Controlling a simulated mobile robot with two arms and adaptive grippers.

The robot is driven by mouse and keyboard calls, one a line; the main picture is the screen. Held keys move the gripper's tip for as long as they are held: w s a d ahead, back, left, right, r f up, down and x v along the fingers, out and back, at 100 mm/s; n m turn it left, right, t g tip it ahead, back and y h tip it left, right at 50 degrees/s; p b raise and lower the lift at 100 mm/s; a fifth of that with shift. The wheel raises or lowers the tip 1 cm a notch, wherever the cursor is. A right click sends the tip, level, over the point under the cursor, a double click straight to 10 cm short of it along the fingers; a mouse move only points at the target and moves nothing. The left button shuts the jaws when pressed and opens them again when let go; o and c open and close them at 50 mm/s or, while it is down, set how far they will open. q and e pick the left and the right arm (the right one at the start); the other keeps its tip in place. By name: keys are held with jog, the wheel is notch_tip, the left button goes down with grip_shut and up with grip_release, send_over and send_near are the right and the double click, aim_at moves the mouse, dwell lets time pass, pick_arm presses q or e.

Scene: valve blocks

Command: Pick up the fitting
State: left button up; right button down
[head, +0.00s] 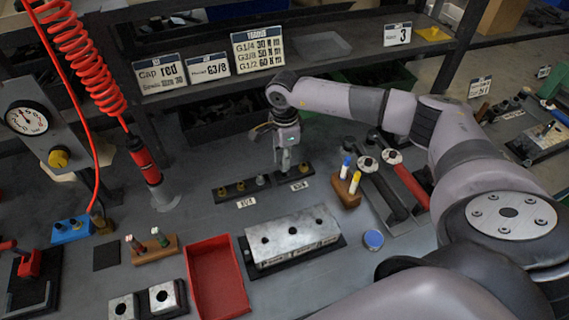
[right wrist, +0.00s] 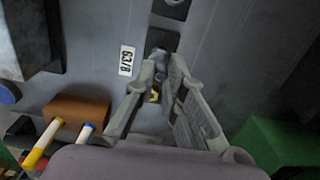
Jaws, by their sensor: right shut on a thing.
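A dark rack (head: 233,196) on the bench holds a row of small brass and grey fittings. My right gripper (head: 284,168) points down over its right half, between a grey fitting (head: 261,180) and a brass fitting (head: 303,168). In the right wrist view the right gripper (right wrist: 160,62) is shut on a small grey fitting at the rack, mostly hidden by the fingertips. A brass part (right wrist: 154,96) shows between the fingers, nearer the palm. I cannot tell whether the held fitting is clear of its seat. My left gripper is not in view.
A metal block (head: 292,238) and a red tray (head: 217,278) lie in front of the rack. A wooden holder with markers (head: 346,189) and torque wrenches (head: 405,182) lie to the right. A red driver (head: 145,160) hangs at left. A shelf (head: 290,62) stands behind.

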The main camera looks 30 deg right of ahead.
notch_tip(320, 180, up, 17)
jog(key=b, duration=0.2)
jog(key=shift+b, duration=0.4)
jog(key=c, duration=2.2)
grip_release()
jog(key=shift+c, duration=0.2)
grip_shut()
